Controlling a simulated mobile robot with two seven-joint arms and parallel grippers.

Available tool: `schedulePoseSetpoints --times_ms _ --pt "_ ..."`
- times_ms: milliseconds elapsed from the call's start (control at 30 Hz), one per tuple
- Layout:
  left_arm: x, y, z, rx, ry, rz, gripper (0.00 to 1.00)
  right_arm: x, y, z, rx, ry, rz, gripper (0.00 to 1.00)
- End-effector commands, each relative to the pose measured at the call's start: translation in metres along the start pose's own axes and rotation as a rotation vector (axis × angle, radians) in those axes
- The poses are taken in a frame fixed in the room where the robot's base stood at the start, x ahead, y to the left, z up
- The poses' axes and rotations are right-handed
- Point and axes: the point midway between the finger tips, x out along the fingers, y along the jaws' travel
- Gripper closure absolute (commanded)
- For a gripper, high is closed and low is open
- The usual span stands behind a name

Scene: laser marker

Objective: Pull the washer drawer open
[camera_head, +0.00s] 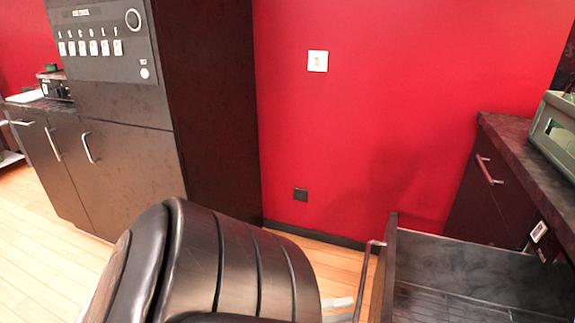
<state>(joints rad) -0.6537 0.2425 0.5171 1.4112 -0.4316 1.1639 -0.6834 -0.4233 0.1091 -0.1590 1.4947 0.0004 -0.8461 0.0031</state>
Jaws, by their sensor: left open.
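The washer drawer (390,270) is at the lower right, a dark box pulled out from the counter with its inside (470,265) showing. Its metal bar handle (366,270) stands off the front panel, facing left. My left gripper (340,310) shows as pale grey fingers at the bottom edge, open, right at the lower part of the handle. I cannot tell whether the fingers touch the bar. My black left arm hides most of the gripper. My right gripper is not in view.
A dark counter (497,133) with a silver-handled front and a green-grey device (557,130) runs along the right. A tall dark cabinet (215,100) stands at the left. Wooden floor (40,250) is clear at the lower left. The red wall closes the back.

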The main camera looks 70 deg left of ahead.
Motion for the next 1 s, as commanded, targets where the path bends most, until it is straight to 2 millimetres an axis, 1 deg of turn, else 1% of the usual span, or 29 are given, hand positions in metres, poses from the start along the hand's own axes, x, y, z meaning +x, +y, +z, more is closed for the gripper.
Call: schedulePoseSetpoints --times_ms 33,100,300,367,500,700,1000 --pt "-0.014 0.001 0.001 -0.001 -0.004 0.005 0.55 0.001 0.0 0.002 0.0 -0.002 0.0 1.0" --pt "-0.032 0.001 0.001 0.0 -0.004 0.005 0.55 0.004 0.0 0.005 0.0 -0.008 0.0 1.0" --pt "-0.077 0.001 0.001 0.001 -0.003 0.004 0.55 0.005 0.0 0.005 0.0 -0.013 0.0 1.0" --pt "-0.088 0.001 0.001 0.001 -0.002 0.004 0.55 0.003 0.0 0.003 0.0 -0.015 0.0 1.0" --pt "-0.106 0.001 0.001 0.0 -0.002 0.001 0.55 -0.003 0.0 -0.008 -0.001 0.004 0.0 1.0" --pt "-0.115 0.0 0.0 0.002 -0.001 -0.001 0.55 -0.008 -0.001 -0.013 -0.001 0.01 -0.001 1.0" --pt "-0.115 -0.001 0.0 0.001 0.0 -0.001 0.55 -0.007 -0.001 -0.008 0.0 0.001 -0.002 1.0"
